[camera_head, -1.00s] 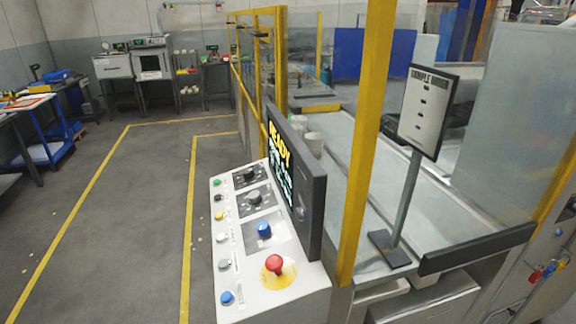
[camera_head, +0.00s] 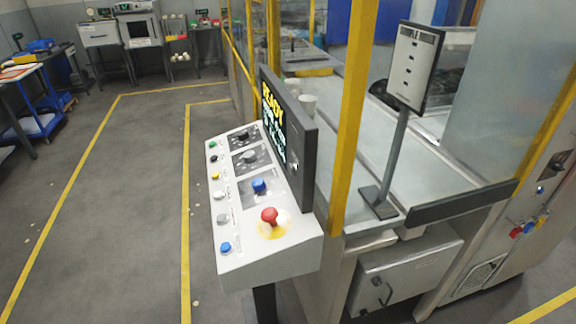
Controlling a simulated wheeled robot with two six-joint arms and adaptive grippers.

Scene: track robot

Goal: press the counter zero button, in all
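A white sloped control panel (camera_head: 236,262) stands on a dark post near the middle of the view. Its left column holds several small buttons: green, black, yellow, white, grey and a blue button (camera_head: 225,247) at the near end. Beside them are dark dials, a larger blue button (camera_head: 259,186) and a red mushroom button (camera_head: 269,216) on a yellow disc. The labels are too small to read, so I cannot tell which button is counter zero. A dark screen (camera_head: 287,130) with yellow and green text rises behind the panel. Neither gripper is in view.
A yellow post (camera_head: 351,110) and a sign on a stand (camera_head: 416,70) stand right of the panel, by a grey conveyor table. A metal cabinet (camera_head: 405,275) sits below. Grey floor (camera_head: 110,200) with yellow lines is open to the left. Workbenches line the back.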

